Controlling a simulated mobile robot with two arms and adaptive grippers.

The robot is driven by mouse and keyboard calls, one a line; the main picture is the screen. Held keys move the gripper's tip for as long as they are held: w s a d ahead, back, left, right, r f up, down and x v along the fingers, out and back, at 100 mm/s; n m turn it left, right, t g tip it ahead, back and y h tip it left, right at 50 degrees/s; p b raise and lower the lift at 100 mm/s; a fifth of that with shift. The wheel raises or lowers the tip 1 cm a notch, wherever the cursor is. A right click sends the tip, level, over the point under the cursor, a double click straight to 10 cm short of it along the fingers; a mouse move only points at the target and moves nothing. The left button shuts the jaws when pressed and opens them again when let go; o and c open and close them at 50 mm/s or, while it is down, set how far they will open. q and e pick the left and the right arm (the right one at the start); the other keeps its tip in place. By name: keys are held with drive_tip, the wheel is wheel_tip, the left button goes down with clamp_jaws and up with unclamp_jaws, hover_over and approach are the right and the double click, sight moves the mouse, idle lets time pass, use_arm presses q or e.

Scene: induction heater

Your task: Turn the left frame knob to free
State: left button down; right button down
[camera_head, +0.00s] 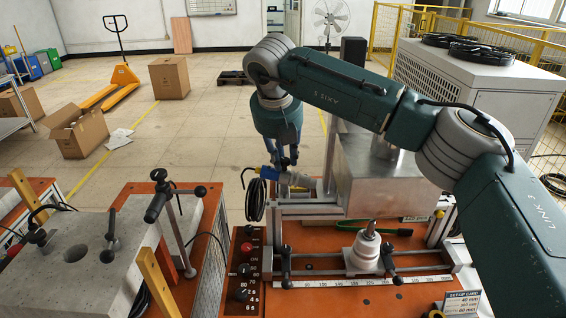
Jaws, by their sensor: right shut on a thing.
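My right gripper (286,160) points down at the left rear of the heater frame (278,238), with its dark fingers close together. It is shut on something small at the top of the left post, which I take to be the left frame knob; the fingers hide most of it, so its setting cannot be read. A blue connector (268,173) and a pale cylinder (298,180) lie right beside the fingertips. My left gripper is not in view.
A metal box (372,178) stands right of the gripper, under my right arm. A pale spindle (367,247) sits on the front rails. A control panel (245,275) with knobs is at front left. A grey block (65,262) with clamps fills the left bench.

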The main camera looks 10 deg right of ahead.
drive_tip(key=shift+w+d+f+n+y+b, duration=0.1)
drive_tip(key=shift+n+y+b, duration=0.2)
drive_tip(key=shift+n+b, duration=0.5)
drive_tip(key=shift+d+n+t+y+b, duration=0.1)
drive_tip(key=shift+n+t+y+b, duration=0.35)
drive_tip(key=shift+n, duration=0.55)
drive_tip(key=shift+d+r+n+y+b, duration=0.1)
drive_tip(key=shift+r+n+y+b, duration=0.2)
drive_tip(key=shift+n, duration=0.6)
drive_tip(key=shift+n+g+y, duration=0.25)
drive_tip(key=shift+n+y, duration=0.1)
drive_tip(key=shift+n, duration=0.55)
drive_tip(key=shift+d+r+n+y+p, duration=0.1)
drive_tip(key=shift+n+y+p, duration=0.2)
drive_tip(key=shift+n, duration=0.6)
drive_tip(key=shift+r+n+y+p, duration=0.1)
drive_tip(key=shift+n+y+p, duration=0.3)
drive_tip(key=shift+n, duration=0.5)
drive_tip(key=n+p, duration=0.1)
drive_tip(key=n+g+y+p, duration=0.1)
drive_tip(key=n+p, duration=0.1)
drive_tip(key=shift+w+d+n, duration=0.1)
drive_tip(key=shift+w+n, duration=0.1)
drive_tip(key=shift+n, duration=0.1)
drive_tip(key=shift+n+g+p, duration=0.3)
drive_tip(key=shift+n+p, duration=0.2)
drive_tip(key=shift+n, duration=0.2)
